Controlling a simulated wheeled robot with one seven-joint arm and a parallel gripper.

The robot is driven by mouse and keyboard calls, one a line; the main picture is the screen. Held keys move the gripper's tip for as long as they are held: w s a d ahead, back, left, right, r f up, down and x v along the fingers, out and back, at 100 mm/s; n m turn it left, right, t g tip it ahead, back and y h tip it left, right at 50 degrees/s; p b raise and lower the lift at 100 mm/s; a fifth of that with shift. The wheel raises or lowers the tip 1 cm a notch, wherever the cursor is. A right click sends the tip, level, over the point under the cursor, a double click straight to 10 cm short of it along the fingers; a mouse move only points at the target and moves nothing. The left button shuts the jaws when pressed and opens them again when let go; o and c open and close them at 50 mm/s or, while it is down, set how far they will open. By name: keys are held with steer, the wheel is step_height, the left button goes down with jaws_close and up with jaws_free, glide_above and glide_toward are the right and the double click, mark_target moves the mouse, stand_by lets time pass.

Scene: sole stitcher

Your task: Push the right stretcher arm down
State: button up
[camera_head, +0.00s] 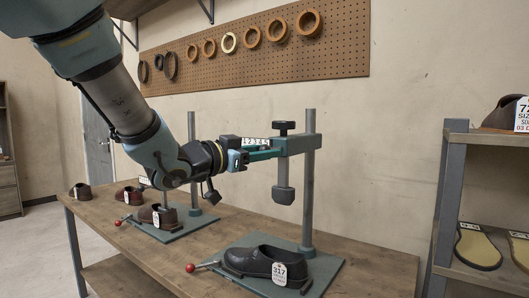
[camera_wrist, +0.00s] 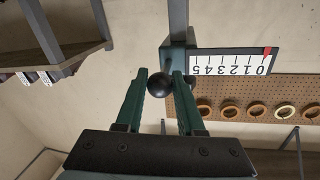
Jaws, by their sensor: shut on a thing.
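The right stretcher arm (camera_head: 298,144) is a teal horizontal bar on a grey upright post (camera_head: 309,185), with a black knob (camera_head: 284,127) on top. Its grey press foot (camera_head: 284,192) hangs in the air above a black shoe (camera_head: 268,262) tagged 317, with a gap between. My gripper (camera_head: 262,154) is level with the arm at its left side. In the wrist view, my gripper's teal fingers (camera_wrist: 160,76) are shut on a black ball knob (camera_wrist: 159,84). A number scale (camera_wrist: 232,62) beside the arm has a red marker at the 0 end.
The right shoe stands on a green base plate (camera_head: 325,272) with a red-knobbed lever (camera_head: 190,267). A second stretcher (camera_head: 193,165) with a brown shoe (camera_head: 157,217) stands to the left. More shoes are at the table's far left. A shelf (camera_head: 490,139) stands at right.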

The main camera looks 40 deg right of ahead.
jaws_close()
stand_by(0.8)
